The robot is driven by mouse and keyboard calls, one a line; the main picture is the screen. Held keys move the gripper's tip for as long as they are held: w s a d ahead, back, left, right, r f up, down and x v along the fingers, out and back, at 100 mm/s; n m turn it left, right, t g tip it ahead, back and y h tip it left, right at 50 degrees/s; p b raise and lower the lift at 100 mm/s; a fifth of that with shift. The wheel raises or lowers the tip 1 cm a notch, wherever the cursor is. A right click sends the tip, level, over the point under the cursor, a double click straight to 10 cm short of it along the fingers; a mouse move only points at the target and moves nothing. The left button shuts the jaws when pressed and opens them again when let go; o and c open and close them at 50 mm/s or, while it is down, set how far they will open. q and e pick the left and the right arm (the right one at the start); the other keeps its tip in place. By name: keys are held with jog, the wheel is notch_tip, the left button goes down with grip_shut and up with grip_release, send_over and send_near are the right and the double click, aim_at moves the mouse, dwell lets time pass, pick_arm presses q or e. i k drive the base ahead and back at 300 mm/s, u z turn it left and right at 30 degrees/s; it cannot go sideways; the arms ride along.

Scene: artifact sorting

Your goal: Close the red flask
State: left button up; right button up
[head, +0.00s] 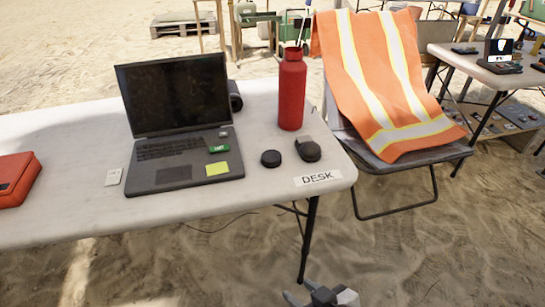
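The red flask (291,95) stands upright on the white desk (90,221), toward its right end. Its top narrows to a red neck; I cannot tell from here whether the mouth is open. A small round black disc (270,158), which looks like a lid, lies on the desk in front of the flask, apart from it. My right gripper (302,294) shows only partly at the bottom edge, below and in front of the desk, far from the flask. Its fingers are cut off by the frame, so its opening is unclear. My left gripper is out of view.
A dark rounded object (308,149) sits right beside the disc. An open laptop (174,174) stands left of the flask, with a red case (17,178) farther left. A chair (409,148) with an orange vest (376,70) stands close to the desk's right end.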

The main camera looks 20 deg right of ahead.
aim_at(293, 70)
jog(key=z, duration=2.35)
jog(key=i, duration=1.35)
jog(key=u, duration=2.95)
